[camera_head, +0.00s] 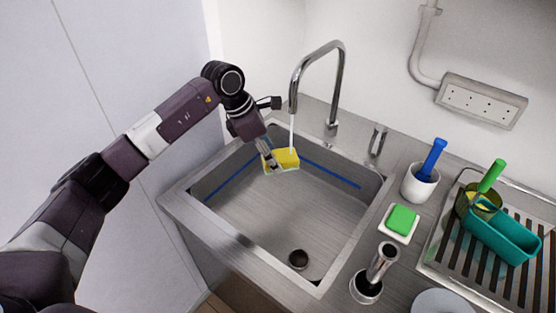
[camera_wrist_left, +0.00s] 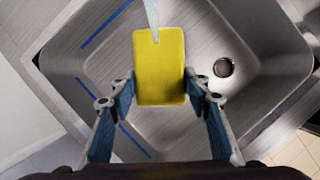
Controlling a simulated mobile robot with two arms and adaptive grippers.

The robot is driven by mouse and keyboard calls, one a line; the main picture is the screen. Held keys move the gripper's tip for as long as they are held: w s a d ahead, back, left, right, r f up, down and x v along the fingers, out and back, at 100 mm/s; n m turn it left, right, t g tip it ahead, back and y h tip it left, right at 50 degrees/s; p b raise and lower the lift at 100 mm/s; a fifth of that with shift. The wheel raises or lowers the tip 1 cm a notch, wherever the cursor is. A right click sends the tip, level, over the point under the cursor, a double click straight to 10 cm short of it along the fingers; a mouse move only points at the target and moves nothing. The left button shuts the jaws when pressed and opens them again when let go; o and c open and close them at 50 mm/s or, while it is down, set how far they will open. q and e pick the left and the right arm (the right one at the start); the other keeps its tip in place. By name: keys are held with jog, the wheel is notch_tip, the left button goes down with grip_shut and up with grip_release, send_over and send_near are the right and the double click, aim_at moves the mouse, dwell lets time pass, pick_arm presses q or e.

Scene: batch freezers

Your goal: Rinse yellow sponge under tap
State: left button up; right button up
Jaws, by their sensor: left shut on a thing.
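The yellow sponge (camera_head: 287,158) is held over the back part of the steel sink (camera_head: 270,220), beneath the curved tap (camera_head: 343,75). A stream of water (camera_head: 292,135) falls from the spout onto the sponge. My left gripper (camera_head: 272,160) is shut on the sponge at its left side. In the left wrist view the yellow sponge (camera_wrist_left: 160,65) sits between the two fingertips of the left gripper (camera_wrist_left: 159,88), and the water (camera_wrist_left: 151,18) meets its far edge. My right gripper is in neither view.
A tap lever (camera_head: 377,140) stands right of the spout. On the right counter are a white cup (camera_head: 419,184) with a blue-handled tool, a green sponge (camera_head: 402,219) on a white dish, a metal cylinder (camera_head: 382,262) and a drying rack (camera_head: 450,250) with a teal container (camera_head: 503,238). The sink floor is clear.

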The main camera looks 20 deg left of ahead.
pick_arm(q)
jog(key=shift+w+d, duration=0.1)
jog(key=shift+d, duration=0.05)
jog(key=shift+a, duration=0.4)
jog(key=shift+s, duration=0.2)
jog(key=shift+s+d, duration=0.25)
jog(key=shift+s, duration=1)
jog(key=s+d, duration=0.1)
jog(key=s, duration=0.5)
jog(key=shift+s, duration=0.1)
jog(key=s+d+r+p, duration=0.1)
jog(key=s+r, duration=0.3)
jog(key=s, duration=0.1)
dwell(0.6)
